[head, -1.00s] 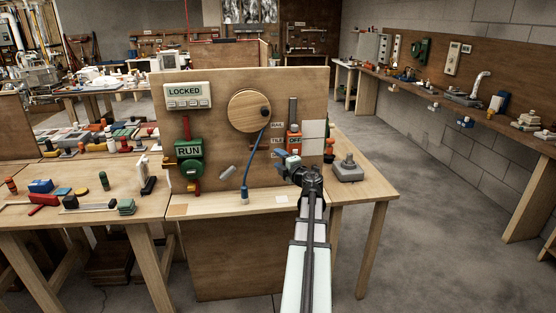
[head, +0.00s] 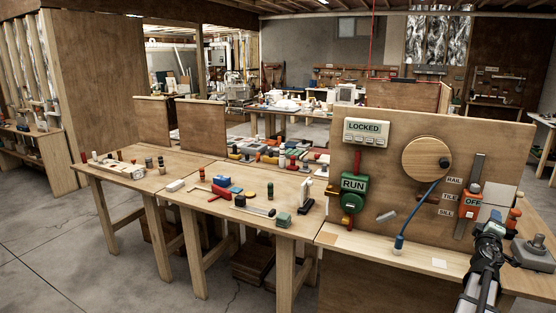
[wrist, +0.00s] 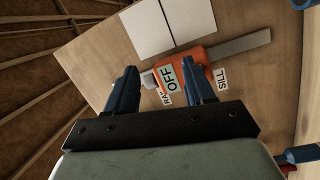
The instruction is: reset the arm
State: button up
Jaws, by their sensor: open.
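My gripper (head: 490,230) is in front of the right part of an upright wooden panel (head: 400,150), below the orange block marked OFF (head: 472,205). In the wrist view its two blue fingers (wrist: 160,68) are apart. The orange block (wrist: 180,78) shows beyond and between the fingertips; I cannot tell whether they touch it. The block sits on a grey upright bar (head: 478,170), near the labels RAIL, TILE and SILL. Its level looks close to TILE.
A grey block (head: 531,250) stands right of my gripper. A cluttered bench (head: 165,190) is at left; floor (head: 60,240) there is open.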

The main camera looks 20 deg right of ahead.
jog(key=s+f+m+g+y, duration=0.1)
jog(key=s+f+m+g, duration=0.8)
jog(key=s+f+m, duration=0.1)
jog(key=s+a+f+m+g+y, duration=0.1)
jog(key=a+f+y, duration=0.2)
jog(key=a+f, duration=0.4)
jog(key=a+f+m+g+y, duration=0.15)
jog(key=a+f+y, duration=0.25)
jog(key=f, duration=0.6)
jog(key=w+a+f+n+y, duration=0.1)
jog(key=a+f+y, duration=0.2)
jog(key=a+f, duration=0.7)
jog(key=w+a+f+y, duration=0.1)
jog(key=a+f+y, duration=0.3)
jog(key=a, duration=1)
jog(key=w+a+f+n+y, duration=0.1)
jog(key=w+a+f+y, duration=0.1)
jog(key=a+f, duration=0.8)
jog(key=s+a+f+n+g, duration=0.1)
jog(key=s+a+f+n, duration=0.1)
jog(key=a, duration=0.7)
jog(key=s+a+f+n+g, duration=0.2)
jog(key=s+a+f, duration=0.2)
jog(key=s+a, duration=0.3)
jog(key=s+a+f+n+g+h, duration=0.1)
jog(key=s+a+f+n+g, duration=0.1)
jog(key=a, duration=1)
jog(key=s+f+n, duration=0.1)
jog(key=s+f, duration=0.1)
jog(key=s, duration=0.1)
